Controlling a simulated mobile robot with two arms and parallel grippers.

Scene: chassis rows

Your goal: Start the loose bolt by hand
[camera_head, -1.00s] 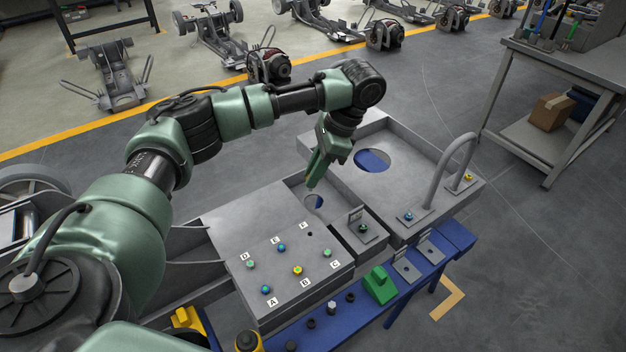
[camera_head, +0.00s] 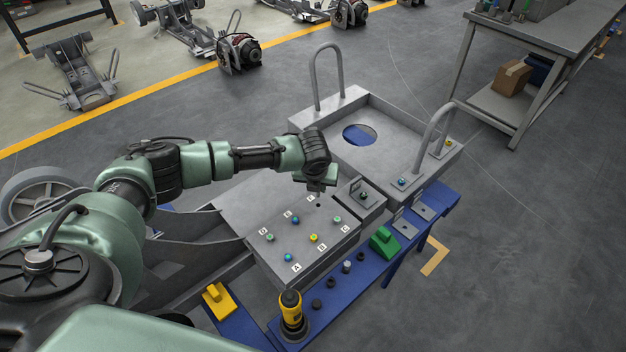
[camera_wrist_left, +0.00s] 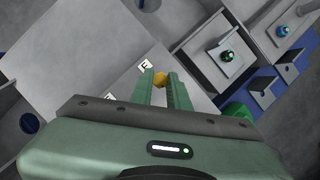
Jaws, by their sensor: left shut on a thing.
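A gold-coloured bolt (camera_wrist_left: 160,78) shows between the fingertips of my left gripper (camera_wrist_left: 160,92) in the left wrist view. The gripper is shut on it. In the head view my left gripper (camera_head: 318,184) points down over the far edge of the grey block (camera_head: 250,208), close to the dark hole (camera_head: 318,205) by label F. Label F (camera_wrist_left: 145,66) lies beside the fingertips in the wrist view. Whether the bolt touches the hole is hidden. Coloured bolts sit at the other labels: green D (camera_head: 269,237), blue E (camera_head: 296,219), blue A (camera_head: 289,257), yellow B (camera_head: 314,237), green C (camera_head: 337,219).
A grey tray (camera_head: 400,150) with raised tube handles (camera_head: 435,130) stands behind on the right. A blue rail (camera_head: 370,275) in front carries a yellow-black tool (camera_head: 291,310), sockets and a green block (camera_head: 383,240). Open floor lies to the right.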

